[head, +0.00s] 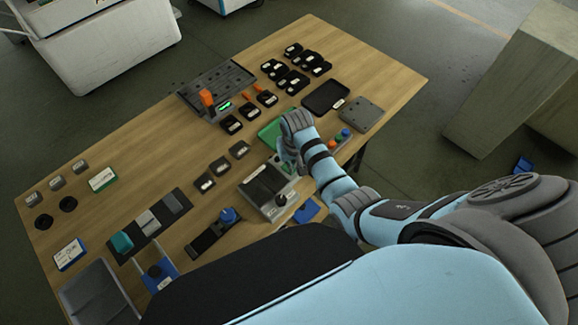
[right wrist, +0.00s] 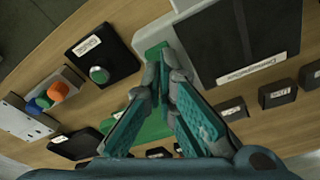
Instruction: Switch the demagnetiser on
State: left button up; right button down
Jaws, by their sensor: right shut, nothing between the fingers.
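The demagnetiser (head: 264,186) is a grey box with a dark top near the table's front edge. In the right wrist view the demagnetiser (right wrist: 240,42) shows its dark top and a white name label. My right gripper (head: 285,166) points down at the demagnetiser's far right corner. In the right wrist view the right gripper (right wrist: 165,60) has its fingertips together and empty, beside a green part (right wrist: 152,50) at the demagnetiser's edge. The tips partly hide that part; I cannot tell whether they touch it. My left gripper is not in view.
A labelled black box with a green button (right wrist: 99,74) lies close to the gripper. Beyond it is a panel with coloured knobs (head: 346,132). A green mat (head: 270,131) and a black tray (head: 325,97) lie behind. Small dark blocks (head: 220,166) stand left.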

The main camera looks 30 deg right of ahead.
jog(key=shift+f+b, duration=0.65)
jog(key=shift+f, duration=0.4)
dwell(0.4)
notch_tip(320, 180, up, 3)
jog(key=p, duration=0.3)
jog(key=shift+r+p, duration=0.1)
jog(key=shift+p, duration=0.3)
jog(key=shift+w+r+b, duration=0.1)
jog(key=shift+r+b, duration=0.15)
jog(key=shift+b, duration=0.1)
jog(key=shift+r, duration=1.7)
